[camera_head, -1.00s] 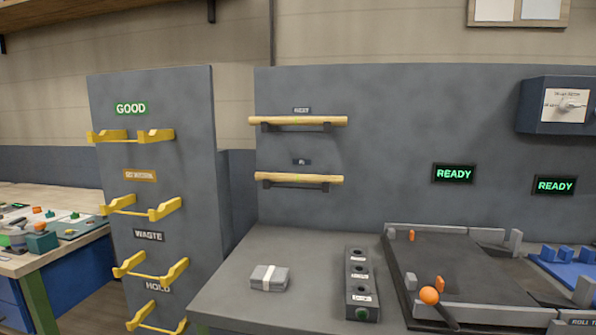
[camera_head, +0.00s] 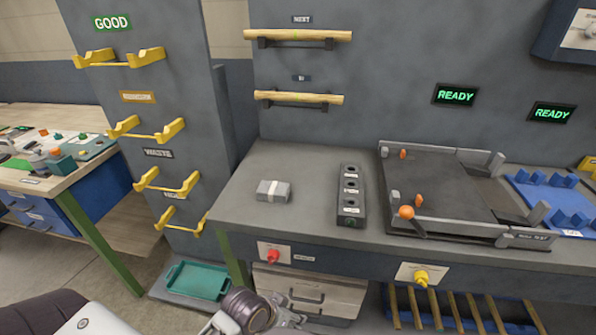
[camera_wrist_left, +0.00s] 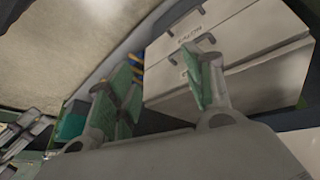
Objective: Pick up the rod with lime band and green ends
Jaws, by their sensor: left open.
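No lime band or green ends can be made out on any rod in view. Two plain-looking wooden rods lie on dark wall brackets, an upper rod (camera_head: 298,35) and a lower rod (camera_head: 299,98). My left gripper (camera_head: 275,314) is at the bottom edge of the head view, low in front of the bench drawers. In the left wrist view its green-padded fingers (camera_wrist_left: 160,95) are apart with nothing between them. My right gripper is not in view.
The grey bench (camera_head: 300,190) holds a grey block (camera_head: 273,191), a dark socket strip (camera_head: 351,195) and a dark tray (camera_head: 440,190). Yellow wall hooks (camera_head: 120,58) run down the left panel. A green tray (camera_head: 197,281) sits low at left. Drawers (camera_head: 305,292) lie beneath the bench.

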